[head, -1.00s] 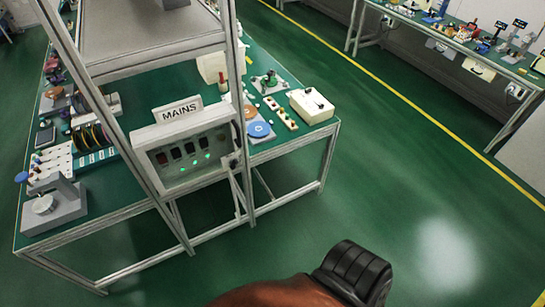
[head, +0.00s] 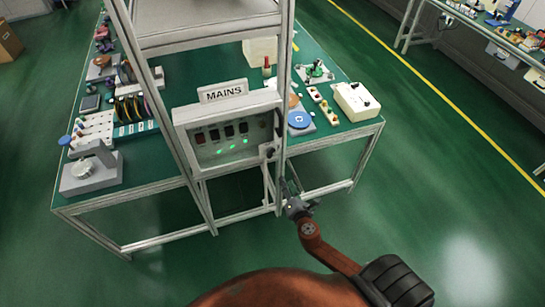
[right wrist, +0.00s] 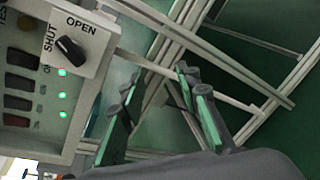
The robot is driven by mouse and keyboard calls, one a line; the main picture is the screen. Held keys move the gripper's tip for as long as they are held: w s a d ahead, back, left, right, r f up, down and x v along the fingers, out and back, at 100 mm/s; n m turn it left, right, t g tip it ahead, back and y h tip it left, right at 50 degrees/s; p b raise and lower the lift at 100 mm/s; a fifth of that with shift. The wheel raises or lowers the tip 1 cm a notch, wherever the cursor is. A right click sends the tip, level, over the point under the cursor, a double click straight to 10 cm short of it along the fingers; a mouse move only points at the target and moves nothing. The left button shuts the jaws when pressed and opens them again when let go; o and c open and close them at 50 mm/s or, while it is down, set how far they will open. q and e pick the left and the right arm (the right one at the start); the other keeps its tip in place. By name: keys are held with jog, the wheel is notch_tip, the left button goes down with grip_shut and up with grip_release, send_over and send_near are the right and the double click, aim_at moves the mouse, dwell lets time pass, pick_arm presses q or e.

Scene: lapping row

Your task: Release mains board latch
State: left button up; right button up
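The mains board (head: 182,128) is a pale box under a MAINS sign (head: 223,92), fixed to the metal frame at the bench's front edge. Its face carries dark switches and several lit green lamps. The latch is a dark knob (right wrist: 70,51) on a white plate (right wrist: 92,38) marked OPEN and SHUT in the right wrist view. The knob sits slanted; I cannot tell which mark it points to. My right gripper (head: 289,186) is below and right of the board's lower right corner. In the right wrist view its green-padded fingers (right wrist: 157,88) are apart and empty, clear of the knob. My left gripper is out of view.
A metal upright (head: 284,100) stands close by the board's right side, near my right gripper. The green bench (head: 335,140) holds a blue disc (head: 299,119), a cream box (head: 357,101) and a grey stand (head: 92,172). Open floor lies to the right.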

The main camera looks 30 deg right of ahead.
aim_at(273, 155)
jog(key=w+a+r+n+t, duration=0.1)
jog(key=a+r+n+t, duration=0.2)
jog(key=r, duration=0.8)
jog(key=x, duration=0.6)
jog(key=shift+w+a, duration=0.2)
jog(key=shift+w, duration=0.25)
jog(key=shift+w+d, duration=0.1)
jog(key=shift+w, duration=0.35)
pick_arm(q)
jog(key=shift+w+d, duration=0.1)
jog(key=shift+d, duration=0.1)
